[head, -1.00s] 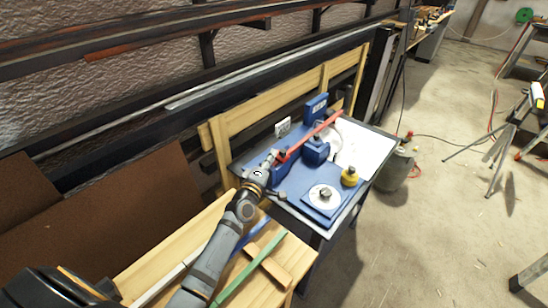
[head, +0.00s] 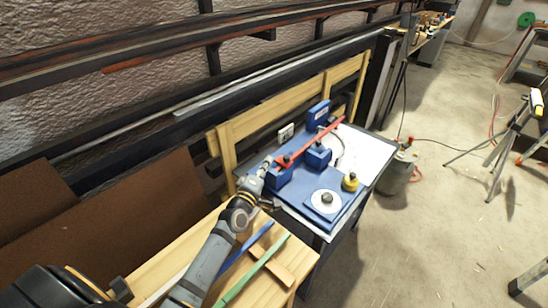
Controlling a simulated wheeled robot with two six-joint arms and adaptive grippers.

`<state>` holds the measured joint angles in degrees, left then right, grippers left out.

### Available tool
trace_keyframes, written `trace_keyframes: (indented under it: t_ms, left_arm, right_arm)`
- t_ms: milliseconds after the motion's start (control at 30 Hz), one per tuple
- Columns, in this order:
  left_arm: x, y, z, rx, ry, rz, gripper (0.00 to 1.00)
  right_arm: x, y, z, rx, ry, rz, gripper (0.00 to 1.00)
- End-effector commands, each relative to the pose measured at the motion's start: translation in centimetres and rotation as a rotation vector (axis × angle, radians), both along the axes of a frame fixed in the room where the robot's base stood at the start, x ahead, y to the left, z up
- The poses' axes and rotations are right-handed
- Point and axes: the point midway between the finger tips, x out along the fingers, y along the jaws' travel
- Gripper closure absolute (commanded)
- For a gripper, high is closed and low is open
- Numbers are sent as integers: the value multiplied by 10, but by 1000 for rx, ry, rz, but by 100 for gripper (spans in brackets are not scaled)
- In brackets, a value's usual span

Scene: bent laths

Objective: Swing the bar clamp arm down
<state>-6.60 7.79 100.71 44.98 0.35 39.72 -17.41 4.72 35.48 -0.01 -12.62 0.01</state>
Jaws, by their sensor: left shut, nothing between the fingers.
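The red bar clamp arm (head: 310,139) runs slantwise over the blue fixture on the bench, from near my gripper up to the right. It passes over or close to the blue blocks (head: 318,156); I cannot tell whether it touches them. My left gripper (head: 265,164) is shut and empty at the near left end of the red bar, by the left blue block (head: 279,176). Whether its tips touch the bar is too small to tell. My right gripper is out of view.
A round pale disc (head: 326,201) and a yellow knob (head: 350,182) sit at the fixture's front right. A blue lath (head: 255,238) and a green lath (head: 258,264) lie on the wooden table in front. A wooden rail (head: 290,97) stands behind the fixture.

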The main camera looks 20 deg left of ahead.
Motion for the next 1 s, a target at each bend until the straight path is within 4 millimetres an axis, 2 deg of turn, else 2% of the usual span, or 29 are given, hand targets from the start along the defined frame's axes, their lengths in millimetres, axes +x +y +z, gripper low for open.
trace_keyframes:
  t_ms: [100, 300, 1000]
  left_arm:
    - [-23, 8, -11, 2, 0, -1, 100]
    - [-45, 17, -18, 1, -2, 0, 100]
    - [-49, 18, -18, -2, -3, 0, 100]
  right_arm:
    - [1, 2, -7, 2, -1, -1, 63]
    - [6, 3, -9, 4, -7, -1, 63]
    - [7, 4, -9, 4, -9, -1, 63]
